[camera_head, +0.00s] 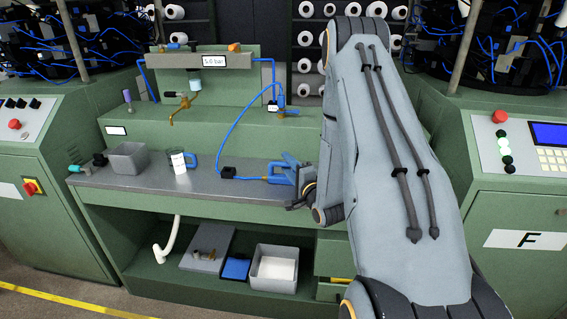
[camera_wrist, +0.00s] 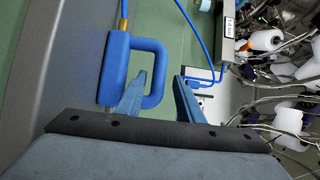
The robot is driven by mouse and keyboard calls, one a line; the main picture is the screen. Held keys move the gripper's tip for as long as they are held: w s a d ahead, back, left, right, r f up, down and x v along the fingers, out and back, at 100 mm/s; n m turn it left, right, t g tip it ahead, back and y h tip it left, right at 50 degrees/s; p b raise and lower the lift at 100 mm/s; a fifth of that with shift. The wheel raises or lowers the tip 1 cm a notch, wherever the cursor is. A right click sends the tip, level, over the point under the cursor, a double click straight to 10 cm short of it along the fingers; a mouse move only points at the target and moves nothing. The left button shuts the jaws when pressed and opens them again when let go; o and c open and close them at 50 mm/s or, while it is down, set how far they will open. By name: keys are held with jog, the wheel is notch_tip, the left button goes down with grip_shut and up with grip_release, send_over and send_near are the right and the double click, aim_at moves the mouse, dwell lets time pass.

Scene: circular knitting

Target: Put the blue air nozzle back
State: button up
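The blue air nozzle (camera_wrist: 115,70) shows in the wrist view as a body with a closed loop handle and a brass fitting at its top end, joined to a blue hose. In the head view it is at the bench's right part (camera_head: 278,179), partly mixed with my fingers. My gripper (camera_wrist: 160,85) is open, with its two blue fingers apart. The left finger overlaps the loop, and the loop's outer bar shows between the fingers. I cannot tell whether they touch. In the head view my gripper (camera_head: 291,162) is just above the bench top, partly hidden by my arm.
A "5.0 bar" sign (camera_head: 214,60) is on the back fixture. A shelf below holds trays (camera_head: 274,268). Machines flank both sides.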

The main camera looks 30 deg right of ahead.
jog(key=s+b, duration=0.1)
jog(key=s, duration=0.7)
jog(key=shift+f+b, duration=0.1)
jog(key=shift+b, duration=0.2)
jog(key=a+n+g, duration=0.1)
jog(key=w+a+n+g, duration=0.1)
jog(key=n, duration=0.1)
jog(key=w+a+n+g, duration=0.1)
jog(key=shift+a+f+g, duration=0.3)
jog(key=shift+a+f, duration=0.05)
jog(key=shift+f, duration=0.05)
jog(key=s+a+r+n+g, duration=0.2)
jog(key=s+a+n+g, duration=0.5)
jog(key=s, duration=0.5)
jog(key=s+a+r+n+g, duration=0.3)
jog(key=s+a+n+g, duration=0.4)
jog(key=s, duration=0.5)
jog(key=shift+s+a, duration=0.35)
jog(key=shift+a, duration=0.75)
